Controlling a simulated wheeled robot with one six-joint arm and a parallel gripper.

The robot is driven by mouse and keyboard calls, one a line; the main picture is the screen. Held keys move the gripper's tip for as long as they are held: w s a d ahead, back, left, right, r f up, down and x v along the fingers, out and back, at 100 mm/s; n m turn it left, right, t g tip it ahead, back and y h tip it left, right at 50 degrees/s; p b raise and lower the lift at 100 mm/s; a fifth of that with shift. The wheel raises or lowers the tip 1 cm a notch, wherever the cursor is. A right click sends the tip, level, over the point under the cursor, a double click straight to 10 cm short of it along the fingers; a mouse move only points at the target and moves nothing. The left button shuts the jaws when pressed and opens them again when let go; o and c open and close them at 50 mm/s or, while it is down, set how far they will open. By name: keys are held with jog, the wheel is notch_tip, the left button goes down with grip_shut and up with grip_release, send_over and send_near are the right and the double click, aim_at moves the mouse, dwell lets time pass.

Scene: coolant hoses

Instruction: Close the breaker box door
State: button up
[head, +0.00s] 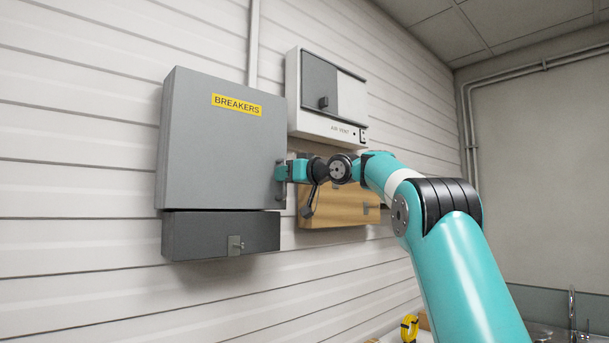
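The breaker box door (215,145) is a large grey panel with a yellow BREAKERS label (236,105), on the wall at left in the head view. It looks shut or nearly shut; I cannot tell whether a small gap remains at its right edge. My gripper (281,173) is at the door's right edge, at about the lower third of its height, and appears to touch it or its handle. The fingers are small and seen from the side, so I cannot tell whether they are open or shut.
A dark grey box (205,236) with a latch hangs directly below the door. A wooden box (340,212) sits behind my wrist. A yellow object (409,328) lies low at right.

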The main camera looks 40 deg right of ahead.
jog(key=b+v, duration=0.6)
jog(key=v, duration=1)
jog(key=shift+s+b, duration=0.3)
jog(key=shift+s, duration=0.15)
jog(key=w+a+f+g+y+b, duration=0.1)
jog(key=w+a+f+g+b, duration=0.15)
jog(key=a+f, duration=0.65)
jog(key=w+a+f+g+y+b, duration=0.1)
jog(key=w+a+f+g, duration=0.2)
jog(key=a+f, duration=0.55)
jog(key=s+a+f+g+b, duration=0.2)
jog(key=s+a+f+g, duration=0.15)
jog(key=a+f, duration=0.6)
jog(key=s+a+f+n+g+b, duration=0.1)
jog(key=s+a+f+g, duration=0.1)
jog(key=s+a+f, duration=0.35)
jog(key=s+a+f+n+g+b, duration=0.1)
jog(key=s+a+f+n+g, duration=0.15)
jog(key=s+f, duration=0.5)
jog(key=s+a+f+n+g+h+b, duration=0.1)
jog(key=s+f+g, duration=0.3)
jog(key=s+f, duration=0.9)
jog(key=shift+a+f+h, duration=0.2)
jog(key=shift+a+h, duration=0.1)
jog(key=shift+a, duration=0.05)
